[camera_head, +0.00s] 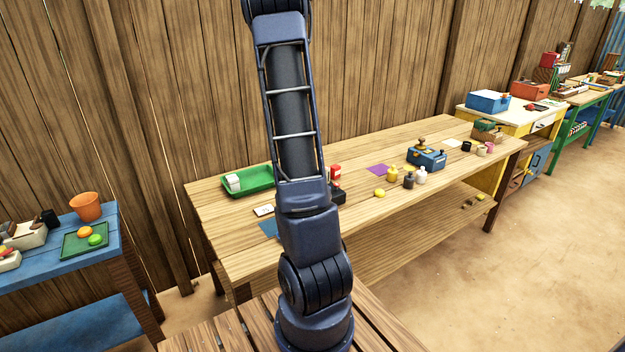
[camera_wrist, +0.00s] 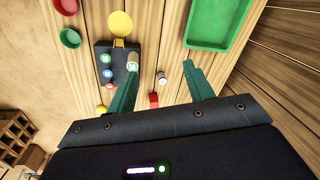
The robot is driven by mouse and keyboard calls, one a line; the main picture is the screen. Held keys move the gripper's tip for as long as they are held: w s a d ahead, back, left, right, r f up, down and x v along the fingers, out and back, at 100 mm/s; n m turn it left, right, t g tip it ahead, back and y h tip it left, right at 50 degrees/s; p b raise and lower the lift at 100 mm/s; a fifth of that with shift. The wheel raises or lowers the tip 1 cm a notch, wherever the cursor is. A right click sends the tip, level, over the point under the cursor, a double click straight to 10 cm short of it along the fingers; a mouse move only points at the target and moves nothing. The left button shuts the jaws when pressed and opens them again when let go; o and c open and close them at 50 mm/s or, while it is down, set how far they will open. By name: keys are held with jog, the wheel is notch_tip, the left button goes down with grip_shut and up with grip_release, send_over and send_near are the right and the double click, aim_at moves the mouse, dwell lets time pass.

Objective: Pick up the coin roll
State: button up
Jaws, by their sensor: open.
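A small upright cylinder (camera_wrist: 162,78), pale with a brown part, stands on the wooden tabletop in the wrist view. It looks like the coin roll, but it is too small to be sure. My gripper (camera_wrist: 160,68) is open, with its green fingers on either side of this cylinder in the picture. I cannot tell how far above it the fingertips are. Nothing shows held between them. In the head view my arm rises out of the top of the picture, so my gripper is hidden there, and I cannot pick out the coin roll.
Left of the cylinder lies a dark panel (camera_wrist: 107,66) with coloured round pieces and a yellow disc (camera_wrist: 121,23). Another light-topped cylinder (camera_wrist: 132,62) stands close to my left finger. A red block (camera_wrist: 154,100) is nearby. A green tray (camera_wrist: 213,43) lies at upper right.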

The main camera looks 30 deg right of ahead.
jog(key=w+d+f+m, duration=0.1)
jog(key=w+d+f, duration=0.1)
jog(key=d+f, duration=0.3)
jog(key=w+d+f+m+g+h, duration=0.1)
jog(key=w+d+f+m, duration=0.1)
jog(key=d+f, duration=0.3)
jog(key=w+d+f+m+h, duration=0.1)
jog(key=w+d+f+m, duration=0.1)
jog(key=d+f, duration=0.3)
jog(key=shift+w+d+f+g, duration=0.4)
jog(key=shift+w+f, duration=0.1)
jog(key=shift+w, duration=0.25)
jog(key=f, duration=0.3)
jog(key=d+f, duration=0.1)
jog(key=f, duration=0.6)
jog(key=shift+s+d+f, duration=0.2)
jog(key=shift+f, duration=0.05)
grip_shut()
